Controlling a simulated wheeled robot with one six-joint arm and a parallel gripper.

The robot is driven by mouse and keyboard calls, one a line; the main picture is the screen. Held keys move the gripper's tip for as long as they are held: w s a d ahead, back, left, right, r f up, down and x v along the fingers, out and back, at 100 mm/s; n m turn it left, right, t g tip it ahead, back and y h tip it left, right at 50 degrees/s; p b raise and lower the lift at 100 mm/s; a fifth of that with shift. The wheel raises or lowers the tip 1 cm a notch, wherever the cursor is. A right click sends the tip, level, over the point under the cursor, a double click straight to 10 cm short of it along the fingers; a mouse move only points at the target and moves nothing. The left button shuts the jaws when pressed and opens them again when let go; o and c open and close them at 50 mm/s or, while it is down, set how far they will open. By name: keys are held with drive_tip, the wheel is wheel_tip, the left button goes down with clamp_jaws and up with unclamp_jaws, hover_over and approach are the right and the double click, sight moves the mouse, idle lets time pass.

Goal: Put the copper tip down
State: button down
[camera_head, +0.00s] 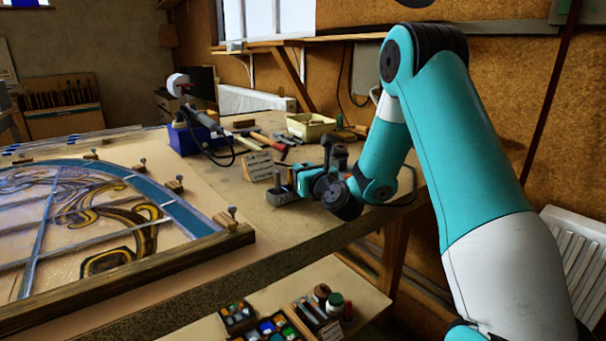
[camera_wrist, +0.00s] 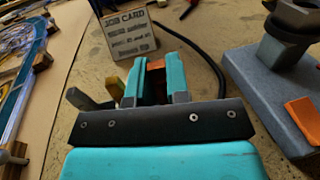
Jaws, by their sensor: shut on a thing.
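The copper tip (camera_wrist: 156,65) shows as a small orange-brown piece between the two teal fingers of my gripper (camera_wrist: 157,82) in the wrist view. The fingers are shut on it and hide most of it. In the head view my gripper (camera_head: 296,180) is low over the bench, beside a small grey block (camera_head: 284,198) with short posts; the tip cannot be made out there. In the wrist view a grey post (camera_wrist: 80,98) and a yellowish post (camera_wrist: 115,88) stand left of the fingers. Whether the tip touches anything below is hidden.
A job card (camera_head: 259,166) stands beyond the fingers. A grey base (camera_wrist: 262,90) with a dark fitting and an orange pad is at right in the wrist view. A blue box (camera_head: 193,137), cable and tools lie behind. The leaded panel (camera_head: 100,215) fills the left.

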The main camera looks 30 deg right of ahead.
drive_tip(key=shift+f, duration=0.15)
drive_tip(key=c, duration=1.4)
unclamp_jaws()
drive_tip(key=shift+r, duration=0.2)
drive_tip(key=shift+s+f+b, duration=0.25)
drive_tip(key=shift+s+b, duration=0.05)
drive_tip(key=shift+b, duration=0.05)
drive_tip(key=s+b, duration=0.2)
drive_tip(key=s, duration=0.1)
drive_tip(key=s+a+b, duration=0.1)
drive_tip(key=s+b, duration=0.4)
drive_tip(key=s, duration=0.1)
drive_tip(key=shift+a+f, duration=0.15)
drive_tip(key=shift+f, duration=0.05)
drive_tip(key=shift+a+r+b, duration=0.2)
drive_tip(key=shift+b, duration=0.4)
drive_tip(key=shift+s+a+b, duration=0.1)
drive_tip(key=shift+s+b, duration=0.25)
drive_tip(key=shift+b, duration=0.1)
drive_tip(key=shift+s+r+b, duration=0.2)
drive_tip(key=shift+s+b, duration=0.65)
drive_tip(key=shift+b, duration=0.15)
